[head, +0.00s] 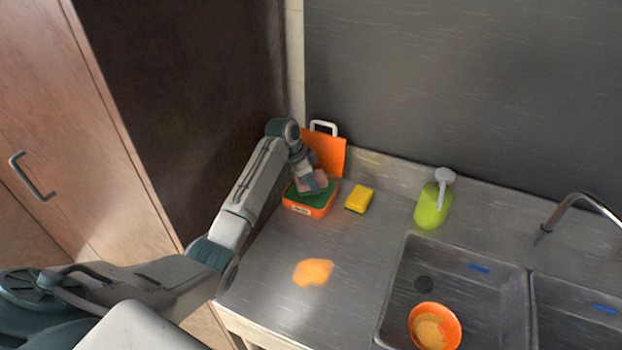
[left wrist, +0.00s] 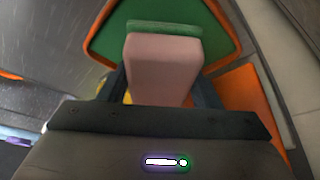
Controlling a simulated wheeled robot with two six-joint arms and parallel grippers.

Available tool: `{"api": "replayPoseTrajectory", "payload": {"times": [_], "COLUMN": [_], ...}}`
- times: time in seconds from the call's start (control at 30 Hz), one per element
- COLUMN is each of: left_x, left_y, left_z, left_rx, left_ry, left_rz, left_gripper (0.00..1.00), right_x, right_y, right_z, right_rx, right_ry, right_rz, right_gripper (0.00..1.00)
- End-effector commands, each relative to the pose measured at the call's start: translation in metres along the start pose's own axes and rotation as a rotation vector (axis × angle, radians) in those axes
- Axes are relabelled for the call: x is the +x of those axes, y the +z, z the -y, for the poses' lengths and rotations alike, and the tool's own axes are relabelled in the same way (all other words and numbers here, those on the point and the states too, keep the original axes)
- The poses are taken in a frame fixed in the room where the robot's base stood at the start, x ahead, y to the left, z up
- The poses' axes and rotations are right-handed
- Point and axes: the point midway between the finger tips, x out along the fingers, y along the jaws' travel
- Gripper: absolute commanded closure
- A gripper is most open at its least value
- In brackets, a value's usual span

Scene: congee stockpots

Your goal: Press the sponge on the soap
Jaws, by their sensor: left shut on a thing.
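My left gripper (head: 311,186) is at the orange soap box (head: 318,211) near the back left of the steel counter. It is shut on a pink sponge with a green scrubbing layer; the sponge (left wrist: 163,70) fills the space between the fingers in the left wrist view. The box holds a green soap surface (head: 298,198), which also shows in the left wrist view (left wrist: 110,40). The sponge's green side faces the soap and is over it; I cannot tell whether they touch. My right gripper is in neither view.
A yellow sponge-like block (head: 359,199) lies right of the box. An orange board (head: 331,154) with a white handle stands behind. A green soap bottle (head: 432,206), a sink with an orange bowl (head: 455,318) and a faucet (head: 577,200) are right. An orange stain (head: 313,272) marks the counter.

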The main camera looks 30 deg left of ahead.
Motion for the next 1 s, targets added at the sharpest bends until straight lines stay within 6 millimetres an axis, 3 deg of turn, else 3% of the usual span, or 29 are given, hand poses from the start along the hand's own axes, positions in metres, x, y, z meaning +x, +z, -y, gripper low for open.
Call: {"api": "replayPoseTrajectory", "payload": {"times": [0.03, 0.6, 1.0], "left_x": [-0.009, -0.050, -0.050], "left_y": [-0.004, -0.021, -0.021], "left_z": [0.000, 0.000, 0.000], "left_rx": [0.000, 0.000, 0.000], "left_ry": [-0.001, -0.002, -0.002], "left_rz": [0.000, -0.001, -0.001], "left_gripper": [0.61, 0.61, 0.61], "right_x": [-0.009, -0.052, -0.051], "right_y": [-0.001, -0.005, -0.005], "right_z": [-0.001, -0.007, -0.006], "right_rx": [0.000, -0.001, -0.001], "right_ry": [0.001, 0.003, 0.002], "right_rz": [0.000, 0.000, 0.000], "right_gripper": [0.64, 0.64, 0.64]}}
